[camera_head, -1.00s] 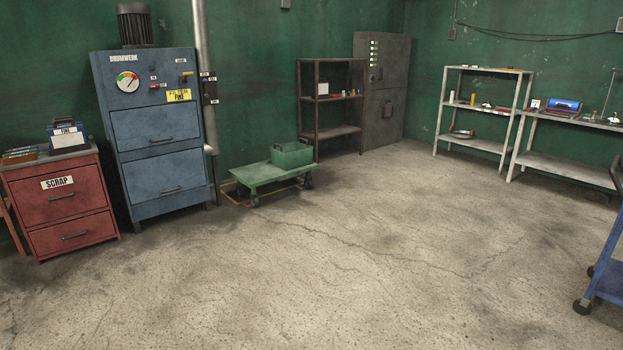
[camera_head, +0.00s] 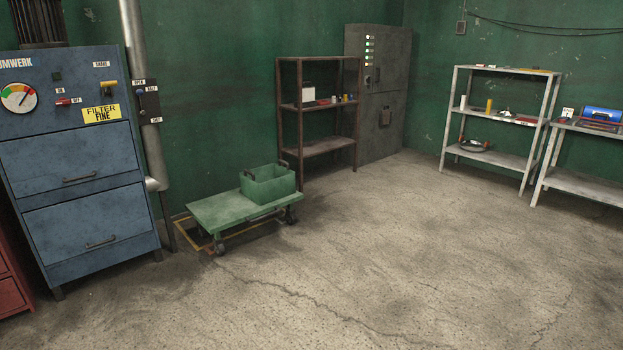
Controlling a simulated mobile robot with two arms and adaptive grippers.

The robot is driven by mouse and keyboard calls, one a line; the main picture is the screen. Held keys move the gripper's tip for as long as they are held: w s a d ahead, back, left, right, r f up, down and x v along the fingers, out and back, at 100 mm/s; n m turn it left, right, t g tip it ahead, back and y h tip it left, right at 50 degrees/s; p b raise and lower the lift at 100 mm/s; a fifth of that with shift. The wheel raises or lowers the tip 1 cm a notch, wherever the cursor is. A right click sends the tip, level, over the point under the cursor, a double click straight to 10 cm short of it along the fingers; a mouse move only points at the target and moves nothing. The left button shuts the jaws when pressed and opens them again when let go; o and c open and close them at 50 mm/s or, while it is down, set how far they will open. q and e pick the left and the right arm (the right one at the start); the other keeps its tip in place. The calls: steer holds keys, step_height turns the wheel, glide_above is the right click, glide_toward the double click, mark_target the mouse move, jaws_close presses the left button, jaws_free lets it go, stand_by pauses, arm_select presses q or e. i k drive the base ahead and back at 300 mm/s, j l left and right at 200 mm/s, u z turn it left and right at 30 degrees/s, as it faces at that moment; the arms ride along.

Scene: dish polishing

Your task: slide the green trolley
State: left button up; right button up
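The green trolley (camera_head: 218,212) is a low flat platform on small dark wheels. It stands on the floor near the green back wall, to the right of the blue machine. A green crate (camera_head: 270,187) with dark handles sits on the right part of its platform. A yellow outline (camera_head: 186,238) on the floor shows partly under and to the left of the trolley. Neither of my grippers is in view.
The blue machine (camera_head: 80,169) and a grey pipe (camera_head: 138,80) stand left of the trolley. A brown shelf (camera_head: 317,148) and a grey cabinet (camera_head: 400,125) stand behind it to the right. A pale shelf (camera_head: 500,158) is farther right. The floor (camera_head: 380,260) in front is clear.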

mark_target(215, 214)
steer(key=i, duration=3.25)
steer(key=i+u, duration=0.1)
steer(key=i, duration=0.45)
steer(key=i+l+u, duration=0.1)
steer(key=i, duration=0.5)
steer(key=i+l+u, duration=0.1)
steer(key=i, duration=0.45)
steer(key=i+l+u, duration=0.1)
steer(key=i+l, duration=0.15)
steer(key=i, duration=0.3)
